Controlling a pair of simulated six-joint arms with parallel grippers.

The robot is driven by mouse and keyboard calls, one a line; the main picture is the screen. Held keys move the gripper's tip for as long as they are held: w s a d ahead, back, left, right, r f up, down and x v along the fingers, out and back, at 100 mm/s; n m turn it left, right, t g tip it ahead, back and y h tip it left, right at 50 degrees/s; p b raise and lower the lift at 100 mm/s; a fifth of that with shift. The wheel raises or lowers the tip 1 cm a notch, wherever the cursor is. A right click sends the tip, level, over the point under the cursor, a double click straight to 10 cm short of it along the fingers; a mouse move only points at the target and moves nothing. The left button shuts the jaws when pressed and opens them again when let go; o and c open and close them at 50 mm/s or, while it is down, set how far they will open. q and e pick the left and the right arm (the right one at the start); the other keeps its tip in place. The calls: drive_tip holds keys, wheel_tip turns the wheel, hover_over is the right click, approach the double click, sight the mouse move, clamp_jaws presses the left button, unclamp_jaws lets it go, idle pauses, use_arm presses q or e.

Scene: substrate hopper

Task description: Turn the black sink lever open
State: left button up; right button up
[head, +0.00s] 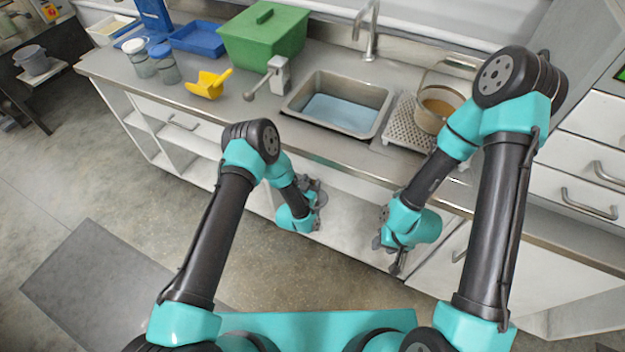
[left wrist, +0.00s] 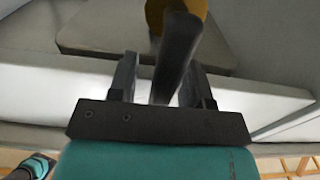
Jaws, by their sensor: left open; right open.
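In the left wrist view a black lever (left wrist: 176,58) runs down from a brass-coloured fitting (left wrist: 172,8) at the top. Its lower end lies between the two fingers of my left gripper (left wrist: 160,72), closer to the right finger. The fingers are open, and I cannot tell whether they touch it. In the head view my left gripper (head: 319,191) is in front of the open cabinet below the sink (head: 338,104). The lever is hidden there by the counter. My right gripper (head: 392,258) is open and empty, low in front of the cabinets.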

use_arm(q)
clamp_jaws()
idle(0.5)
